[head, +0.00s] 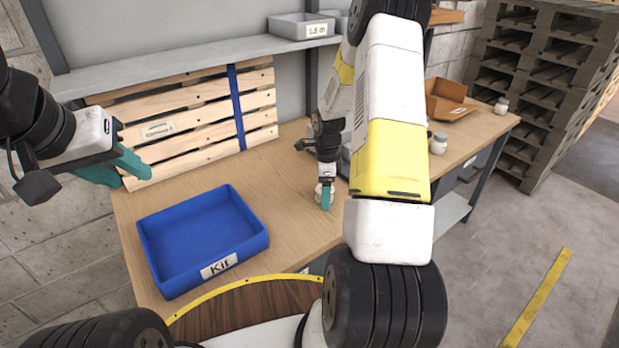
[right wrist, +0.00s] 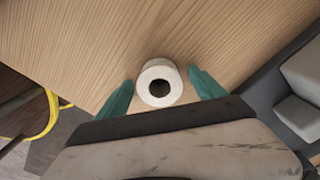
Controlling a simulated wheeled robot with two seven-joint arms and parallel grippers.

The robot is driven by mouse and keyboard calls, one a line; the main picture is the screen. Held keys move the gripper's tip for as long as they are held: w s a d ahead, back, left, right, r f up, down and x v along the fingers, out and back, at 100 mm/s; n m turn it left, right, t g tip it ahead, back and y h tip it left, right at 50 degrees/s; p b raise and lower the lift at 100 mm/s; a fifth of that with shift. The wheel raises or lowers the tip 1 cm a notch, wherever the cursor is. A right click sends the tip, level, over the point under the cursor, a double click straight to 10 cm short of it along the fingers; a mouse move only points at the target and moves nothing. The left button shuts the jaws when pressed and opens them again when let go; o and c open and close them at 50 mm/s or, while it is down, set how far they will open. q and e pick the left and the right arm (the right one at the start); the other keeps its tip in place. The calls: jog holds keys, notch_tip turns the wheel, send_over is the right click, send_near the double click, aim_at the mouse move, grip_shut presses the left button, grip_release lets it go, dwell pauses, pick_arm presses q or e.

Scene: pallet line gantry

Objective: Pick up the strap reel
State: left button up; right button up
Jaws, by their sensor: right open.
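The strap reel (right wrist: 160,82) is a white ring with a dark centre hole, on the wooden bench top in the right wrist view. My right gripper (right wrist: 164,88) is open, with one teal finger on each side of the reel and a small gap to each. In the head view the reel (head: 319,190) is a small white shape, partly hidden by the right gripper (head: 326,197). My left gripper (head: 134,178) is at the upper left, its teal fingers apart and nothing between them, above the bench's left end.
A blue Kit tray (head: 203,239) sits on the bench, left of the reel. A slatted wood panel (head: 190,120) leans at the back. A grey bin (head: 300,26) is on the shelf. A brown bin (head: 447,99) and white jar (head: 438,143) stand to the right.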

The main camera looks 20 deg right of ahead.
jog(key=c, duration=1.5)
jog(key=shift+r, duration=0.15)
